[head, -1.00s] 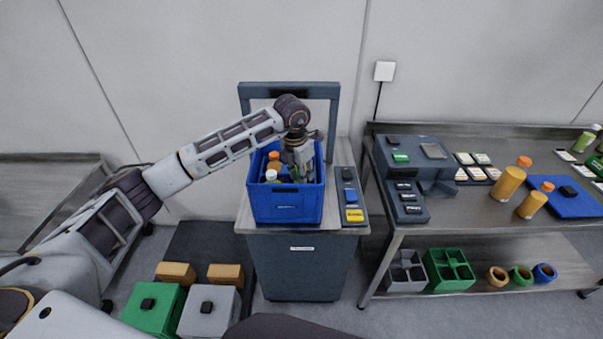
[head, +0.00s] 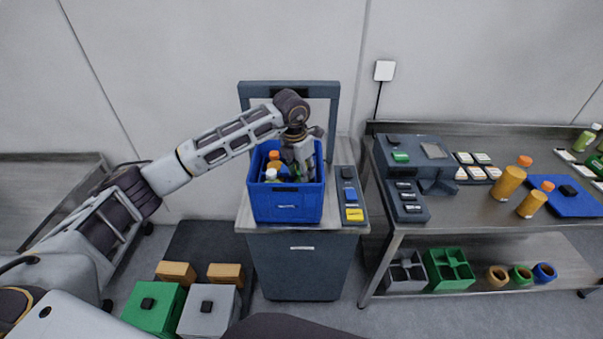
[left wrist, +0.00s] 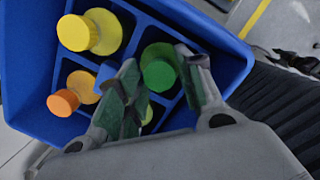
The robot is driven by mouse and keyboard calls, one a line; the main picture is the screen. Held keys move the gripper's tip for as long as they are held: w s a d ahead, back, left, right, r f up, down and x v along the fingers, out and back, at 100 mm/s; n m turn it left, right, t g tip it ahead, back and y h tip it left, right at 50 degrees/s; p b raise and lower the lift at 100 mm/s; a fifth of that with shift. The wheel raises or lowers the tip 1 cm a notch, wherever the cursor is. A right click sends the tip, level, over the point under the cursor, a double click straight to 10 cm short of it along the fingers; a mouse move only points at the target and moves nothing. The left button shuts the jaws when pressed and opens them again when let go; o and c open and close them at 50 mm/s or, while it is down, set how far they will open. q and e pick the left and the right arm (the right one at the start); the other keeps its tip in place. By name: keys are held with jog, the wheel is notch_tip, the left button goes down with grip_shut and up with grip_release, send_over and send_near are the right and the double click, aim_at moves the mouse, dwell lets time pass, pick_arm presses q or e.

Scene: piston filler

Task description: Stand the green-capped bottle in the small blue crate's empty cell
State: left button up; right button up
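The small blue crate (head: 287,207) stands on the grey machine. In the left wrist view its blue wall (left wrist: 28,62) surrounds divided cells. The green-capped bottle (left wrist: 160,68) is upright in a cell at the right of that view, at about the height of its neighbours. My left gripper (head: 301,174) reaches down into the crate. In the wrist view its fingers (left wrist: 158,60) are spread either side of the green cap, with gaps visible. In the head view the gripper hides most of this bottle. My right gripper is not in view.
A finger partly hides something yellow-green (left wrist: 148,115). The machine's dark frame (head: 246,95) rises behind the crate, and a button panel (head: 350,195) lies right of it.

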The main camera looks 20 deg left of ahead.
pick_arm(q)
notch_tip(320, 180, up, 11)
jog(key=s+b, duration=0.1)
jog(key=shift+s+a, duration=0.3)
jog(key=shift+a, duration=0.1)
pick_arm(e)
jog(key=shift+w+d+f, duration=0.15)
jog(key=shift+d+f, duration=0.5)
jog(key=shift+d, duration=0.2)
